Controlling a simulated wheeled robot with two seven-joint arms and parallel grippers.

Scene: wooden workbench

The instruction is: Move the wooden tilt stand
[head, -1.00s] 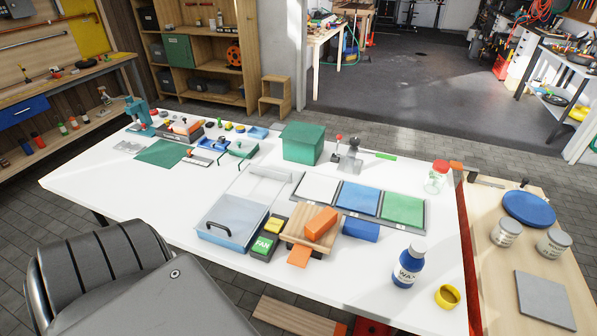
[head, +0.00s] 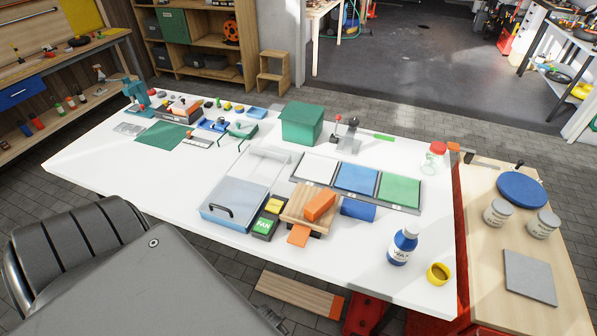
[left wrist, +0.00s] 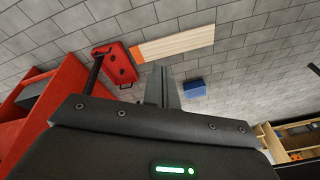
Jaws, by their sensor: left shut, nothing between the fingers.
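The wooden tilt stand (head: 292,209) sits on the white bench top, front of centre. An orange block (head: 320,205) lies on its top, and an orange piece (head: 299,236) sticks out at its front. My left gripper (left wrist: 162,86) shows in the left wrist view, shut and empty, with grey floor behind it. It is away from the stand, which is not in that view. Neither gripper can be seen in the head view.
A green-and-black FAN box (head: 264,224) and a clear-lidded blue tray (head: 228,199) stand left of the stand. A blue WAX bottle (head: 402,246) and yellow ring (head: 438,273) are farther right. The bench's left front is clear.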

